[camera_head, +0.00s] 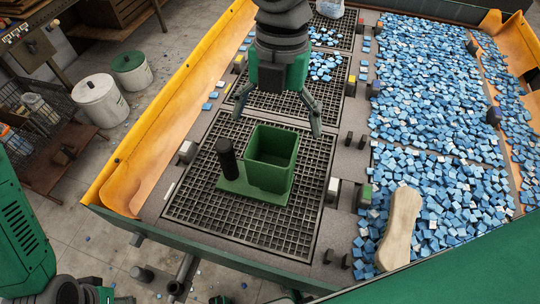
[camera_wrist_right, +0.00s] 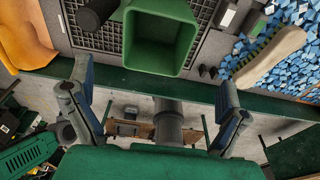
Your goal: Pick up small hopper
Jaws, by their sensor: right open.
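The small hopper is a green, square, open-topped box (camera_head: 272,160) with a dark upright cylindrical handle (camera_head: 227,157) on its green base plate. It stands upright on a black grid panel (camera_head: 205,209) and looks empty. My right gripper (camera_head: 277,124) is above and behind the hopper in the head view, with its fingers spread wide and nothing between them. In the right wrist view, the hopper (camera_wrist_right: 160,38) lies beyond the open fingertips (camera_wrist_right: 155,72), apart from them. The left gripper does not show in either view.
Blue tiles (camera_head: 430,90) fill the right side of the sheeting table. A pale, bone-shaped tool (camera_head: 400,228) lies on them. A raised yellow side guard (camera_head: 165,120) runs along the left edge. Small blocks stand around the grid. White buckets (camera_head: 100,100) stand on the floor left.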

